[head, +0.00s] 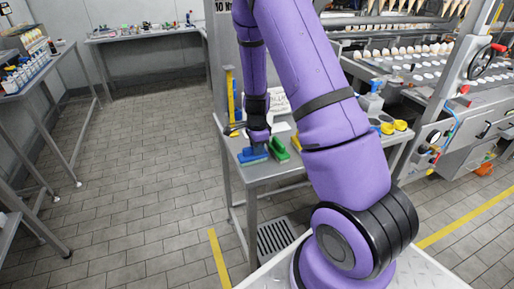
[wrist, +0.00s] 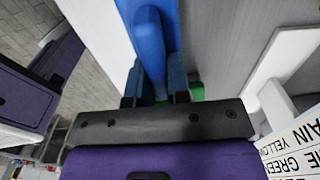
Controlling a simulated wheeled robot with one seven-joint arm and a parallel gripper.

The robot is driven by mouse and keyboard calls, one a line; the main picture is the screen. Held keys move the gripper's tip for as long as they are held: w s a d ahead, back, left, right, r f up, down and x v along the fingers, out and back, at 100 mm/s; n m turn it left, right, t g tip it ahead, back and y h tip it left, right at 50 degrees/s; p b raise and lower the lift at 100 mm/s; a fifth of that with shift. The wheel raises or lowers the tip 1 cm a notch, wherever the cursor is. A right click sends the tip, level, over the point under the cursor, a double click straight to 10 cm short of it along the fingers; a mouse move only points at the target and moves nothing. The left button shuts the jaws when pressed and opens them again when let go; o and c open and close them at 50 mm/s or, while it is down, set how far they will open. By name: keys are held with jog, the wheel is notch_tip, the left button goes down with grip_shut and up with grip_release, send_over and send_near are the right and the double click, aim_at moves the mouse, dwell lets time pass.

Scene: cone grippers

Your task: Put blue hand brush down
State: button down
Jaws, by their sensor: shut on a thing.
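The blue hand brush (head: 252,156) is at the left end of a small metal table (head: 262,172) in the head view. My gripper (head: 256,140) points down over it and is shut on its handle. In the wrist view the blue brush (wrist: 150,45) runs up and away between the two fingers of my gripper (wrist: 156,88). The brush is on or just above the table top; I cannot tell whether it touches.
A green brush (head: 279,149) lies just right of the blue one. Yellow-and-black items (head: 388,127) sit at the table's right end. A white sign (head: 279,100) stands behind. The ice-cream cone machine (head: 440,90) is at right; the floor at left is clear.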

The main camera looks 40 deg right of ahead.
jog(key=c, duration=1.1)
grip_release()
jog(key=shift+f, duration=0.1)
jog(key=s+a+r+n+t+y, duration=0.1)
jog(key=s+a+r+n, duration=0.1)
jog(key=r, duration=0.9)
jog(key=s+a+r+n, duration=0.1)
jog(key=a+r+n, duration=0.2)
jog(key=r, duration=0.7)
jog(key=s+a+r+n+t, duration=0.1)
jog(key=s+a+r+n, duration=0.2)
jog(key=s+r+n, duration=0.2)
jog(key=s+a+r+n+t, duration=0.1)
jog(key=s+a+r+n, duration=0.2)
jog(key=s, duration=0.7)
jog(key=s+a+r+n+t+h, duration=0.1)
jog(key=s+a+r+n+t, duration=0.1)
jog(key=s+r+n, duration=0.6)
jog(key=shift+a+r, duration=0.3)
jog(key=shift+a, duration=0.6)
